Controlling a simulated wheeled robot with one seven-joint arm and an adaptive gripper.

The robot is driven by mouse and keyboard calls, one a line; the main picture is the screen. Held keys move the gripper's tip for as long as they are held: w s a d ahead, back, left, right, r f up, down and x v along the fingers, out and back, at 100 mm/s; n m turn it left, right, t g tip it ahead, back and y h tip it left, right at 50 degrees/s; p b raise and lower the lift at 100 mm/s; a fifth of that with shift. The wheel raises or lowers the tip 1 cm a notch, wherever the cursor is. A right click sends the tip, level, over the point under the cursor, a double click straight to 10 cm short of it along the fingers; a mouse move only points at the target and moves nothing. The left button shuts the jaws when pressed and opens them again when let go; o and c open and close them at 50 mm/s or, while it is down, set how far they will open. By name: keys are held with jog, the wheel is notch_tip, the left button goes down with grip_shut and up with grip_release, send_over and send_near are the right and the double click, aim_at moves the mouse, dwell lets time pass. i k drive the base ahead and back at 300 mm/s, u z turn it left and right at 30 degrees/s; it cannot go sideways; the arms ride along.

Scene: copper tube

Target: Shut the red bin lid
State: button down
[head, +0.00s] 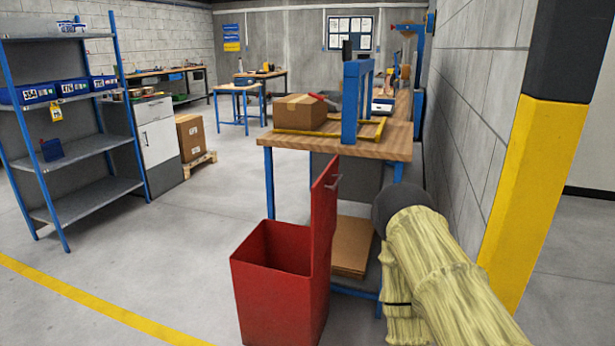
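The red bin (285,293) stands on the floor at the lower middle of the head view, its top open and its inside visible. Its red lid (324,215) stands upright along the bin's right side. My arm, in a pale yellow cover with a dark rounded joint, shows at the lower right, to the right of the bin and apart from the lid. My gripper cannot be seen in this view.
A wooden-topped workbench (400,147) with a cardboard box (300,111) and a blue frame stands behind the bin. A yellow-and-black pillar (545,180) and grey wall are at the right. Blue shelving (85,150) is at the left. The floor left of the bin is clear.

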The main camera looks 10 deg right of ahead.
aim_at(324, 191)
jog(key=u, duration=0.35)
jog(key=i, duration=1.05)
jog(key=z, duration=0.65)
